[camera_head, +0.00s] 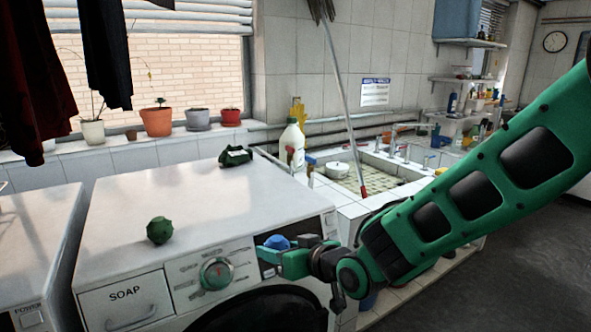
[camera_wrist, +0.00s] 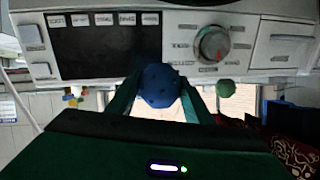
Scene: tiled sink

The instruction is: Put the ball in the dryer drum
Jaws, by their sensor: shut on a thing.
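A blue ball (camera_head: 277,242) is held between the fingers of my gripper (camera_head: 283,255), in front of the machine's control panel near its top edge. In the wrist view the ball (camera_wrist: 159,84) sits between my two green fingertips (camera_wrist: 160,98), with the panel behind it. A green knobbly ball (camera_head: 159,230) rests on top of the white machine (camera_head: 200,200); it also shows in the wrist view (camera_wrist: 226,88). The machine's dark round front (camera_head: 262,312) is below my gripper, cut off by the picture's bottom edge. I cannot tell whether it is open.
A dark green item (camera_head: 235,156) lies at the machine's back edge. A soap drawer (camera_head: 125,302) and a round dial (camera_head: 216,273) are on its front. A tiled sink (camera_head: 375,185) with a white bottle (camera_head: 292,146) beside it is to the right. The floor (camera_head: 520,270) at right looks clear.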

